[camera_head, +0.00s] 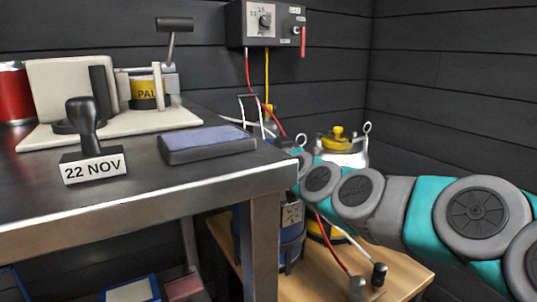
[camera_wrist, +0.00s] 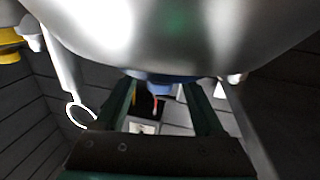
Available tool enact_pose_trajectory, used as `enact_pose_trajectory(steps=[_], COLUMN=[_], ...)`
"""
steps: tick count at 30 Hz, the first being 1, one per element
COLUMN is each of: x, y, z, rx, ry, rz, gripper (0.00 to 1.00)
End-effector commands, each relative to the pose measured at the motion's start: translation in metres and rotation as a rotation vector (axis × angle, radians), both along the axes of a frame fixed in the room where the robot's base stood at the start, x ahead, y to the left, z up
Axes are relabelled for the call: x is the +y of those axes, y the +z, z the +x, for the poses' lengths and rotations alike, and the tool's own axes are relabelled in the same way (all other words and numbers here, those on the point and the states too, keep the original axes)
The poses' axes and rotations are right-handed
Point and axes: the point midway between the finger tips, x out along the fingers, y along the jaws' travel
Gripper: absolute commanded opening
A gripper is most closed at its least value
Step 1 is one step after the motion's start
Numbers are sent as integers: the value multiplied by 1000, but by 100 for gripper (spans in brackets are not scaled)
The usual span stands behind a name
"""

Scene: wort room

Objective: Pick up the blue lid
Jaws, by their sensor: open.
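My gripper (camera_wrist: 161,92) is in the wrist view, with its two green fingers apart and nothing clearly held between them. A blue rounded piece (camera_wrist: 160,82) shows between and beyond the fingertips, under the edge of a large silver vessel (camera_wrist: 190,35). It may be the blue lid or part of it; most of it is hidden, and I cannot tell whether the fingers touch it. In the head view my arm reaches left behind the table's right corner, and the gripper is hidden there. No blue lid is clearly visible in the head view.
A metal-edged table (camera_head: 150,212) holds a date stamp (camera_head: 92,160) and a blue-topped pad (camera_head: 207,143). A silver vessel with a yellow lid (camera_head: 338,138) stands behind my arm. Cables hang from the wall box (camera_head: 262,22). A wooden surface (camera_head: 310,284) with blue and yellow items lies below.

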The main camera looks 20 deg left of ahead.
Motion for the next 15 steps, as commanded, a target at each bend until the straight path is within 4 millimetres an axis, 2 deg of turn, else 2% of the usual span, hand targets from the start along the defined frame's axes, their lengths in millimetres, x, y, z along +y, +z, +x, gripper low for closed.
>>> enact_pose_trajectory(steps=[9,15], x=[2,2], y=[1,1], z=[3,3], rx=[-1,-1], ry=[-1,0], rz=[0,0], gripper=[70,48])
